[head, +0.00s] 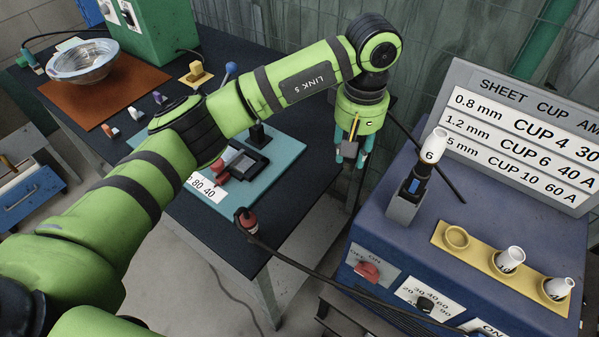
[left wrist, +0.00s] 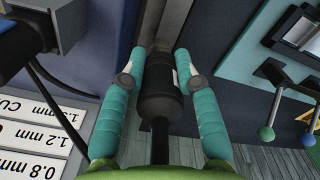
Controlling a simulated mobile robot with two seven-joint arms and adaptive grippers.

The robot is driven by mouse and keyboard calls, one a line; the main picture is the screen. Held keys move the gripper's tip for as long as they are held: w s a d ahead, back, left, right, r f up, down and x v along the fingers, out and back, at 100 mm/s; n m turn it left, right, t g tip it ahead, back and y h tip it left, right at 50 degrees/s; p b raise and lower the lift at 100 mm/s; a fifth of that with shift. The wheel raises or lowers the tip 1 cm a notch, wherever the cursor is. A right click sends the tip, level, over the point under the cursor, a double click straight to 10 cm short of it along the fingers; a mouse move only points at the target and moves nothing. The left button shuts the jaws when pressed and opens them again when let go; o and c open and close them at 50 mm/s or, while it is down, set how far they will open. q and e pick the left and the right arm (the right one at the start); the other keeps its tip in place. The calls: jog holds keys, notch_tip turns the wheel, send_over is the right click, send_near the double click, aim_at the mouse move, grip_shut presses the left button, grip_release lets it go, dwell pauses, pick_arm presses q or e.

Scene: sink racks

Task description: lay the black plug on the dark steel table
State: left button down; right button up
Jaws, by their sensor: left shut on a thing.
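My left gripper (head: 350,160) points down between the dark table and the blue machine, its teal fingers shut. In the left wrist view, the fingers (left wrist: 160,80) close on the two sides of a black cylindrical plug (left wrist: 160,105); a dark stem or cable runs down from it in the picture. In the head view the plug is mostly hidden by the fingers. The dark steel table (head: 310,120) fills the left and middle of the head view; the gripper shows at its right edge. My right gripper is not in view.
An orange mat (head: 75,102) bears a metal bowl (head: 82,62). The blue machine (head: 420,240) holds a torch and white cups. A black cable crosses the front gap.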

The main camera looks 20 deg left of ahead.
pick_arm(q)
jog(key=shift+w+a+f, duration=0.15)
jog(key=shift+w+a, duration=0.1)
jog(key=a+f+p, duration=0.1)
jog(key=a+f, duration=0.1)
jog(key=a, duration=0.1)
jog(key=s+a+f+p, duration=0.1)
jog(key=a+f+p, duration=0.1)
jog(key=a, duration=0.2)
jog(key=s+a+f+p, duration=0.1)
jog(key=a+f+p, duration=0.1)
jog(key=a, duration=0.2)
jog(key=shift+s+f, duration=0.25)
jog(key=shift+f, duration=0.05)
notch_tip(320, 180, down, 3)
jog(key=shift+f+p, duration=0.1)
jog(key=shift+p, duration=0.9)
jog(key=shift+f, duration=0.5)
jog(key=c, duration=1.3)
grip_release()
jog(key=shift+f+b, duration=0.1)
jog(key=shift+b, duration=0.2)
jog(key=o, duration=0.4)
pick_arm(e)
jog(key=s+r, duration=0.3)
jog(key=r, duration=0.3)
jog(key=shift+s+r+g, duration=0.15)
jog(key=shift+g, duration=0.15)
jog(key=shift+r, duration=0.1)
